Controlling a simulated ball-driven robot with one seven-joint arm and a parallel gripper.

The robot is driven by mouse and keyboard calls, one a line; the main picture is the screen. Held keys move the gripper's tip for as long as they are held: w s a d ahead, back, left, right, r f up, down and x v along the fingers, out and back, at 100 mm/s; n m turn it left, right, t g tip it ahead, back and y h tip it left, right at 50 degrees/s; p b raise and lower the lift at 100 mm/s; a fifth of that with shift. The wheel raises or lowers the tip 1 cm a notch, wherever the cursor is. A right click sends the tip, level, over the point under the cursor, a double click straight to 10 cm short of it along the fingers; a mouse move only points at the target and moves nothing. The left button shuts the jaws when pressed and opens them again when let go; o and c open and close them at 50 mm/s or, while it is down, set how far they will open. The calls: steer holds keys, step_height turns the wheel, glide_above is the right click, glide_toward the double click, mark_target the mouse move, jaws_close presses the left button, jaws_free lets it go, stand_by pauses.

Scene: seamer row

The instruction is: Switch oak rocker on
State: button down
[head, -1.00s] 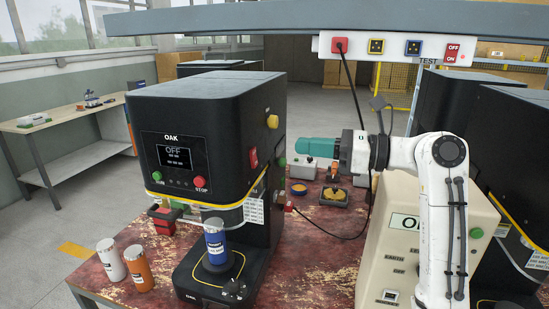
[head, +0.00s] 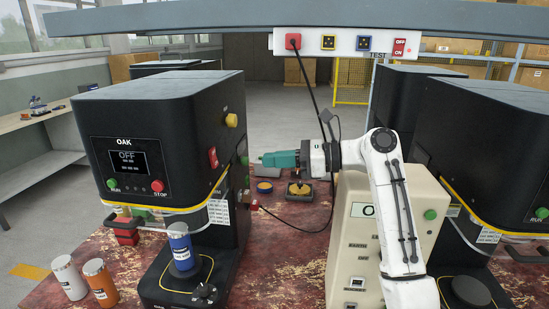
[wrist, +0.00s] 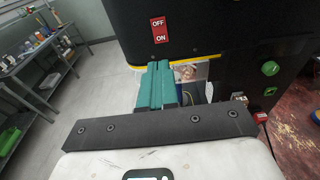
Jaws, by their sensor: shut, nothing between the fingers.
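The OAK machine (head: 190,120) is a black seamer with a screen reading OFF. Its red rocker (head: 213,157) is on its right side face. In the wrist view the rocker (wrist: 158,30) shows OFF at the top and ON below; which half is pressed I cannot tell. My gripper (head: 265,159), with green fingers, is shut and empty, to the right of that side face. In the wrist view the shut fingers (wrist: 157,68) point toward the machine, just below the rocker in the picture and apparently apart from it.
A blue can (head: 181,248) stands on the OAK machine's base. White (head: 69,278) and orange (head: 100,283) cans stand at left. A black cable (head: 312,90) hangs from the overhead power strip (head: 350,43) near my arm. A beige box (head: 348,230) stands below my arm.

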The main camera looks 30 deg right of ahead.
mark_target(216, 163)
steer(key=p+x, duration=0.1)
steer(key=x, duration=0.9)
steer(key=shift+w+a+p, duration=0.25)
steer(key=shift+a+p, duration=0.05)
steer(key=shift+p, duration=0.05)
